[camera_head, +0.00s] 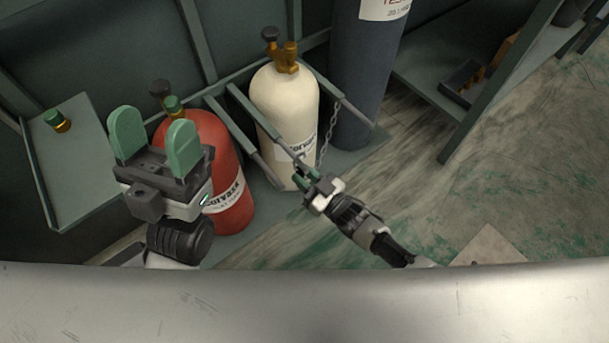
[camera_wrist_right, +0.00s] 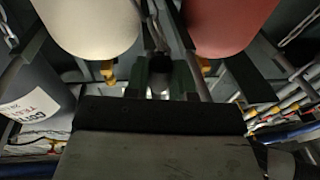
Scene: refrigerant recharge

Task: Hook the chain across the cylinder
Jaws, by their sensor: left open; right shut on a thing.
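The cream cylinder (camera_head: 283,105) stands upright in the rack between two side rails. The chain (camera_head: 329,135) hangs along its right side in the head view, running down towards my right gripper. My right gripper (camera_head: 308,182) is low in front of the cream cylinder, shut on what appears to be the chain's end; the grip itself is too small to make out. My left gripper (camera_head: 155,148) is open and empty, in front of the red cylinder.
The red cylinder (camera_head: 220,165) stands left of the cream one, and a tall dark cylinder (camera_head: 365,75) stands right of it. Rack rails (camera_head: 265,165) stick out between the cylinders. A shelf (camera_head: 80,170) is at left. The floor (camera_head: 510,180) at right has free room.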

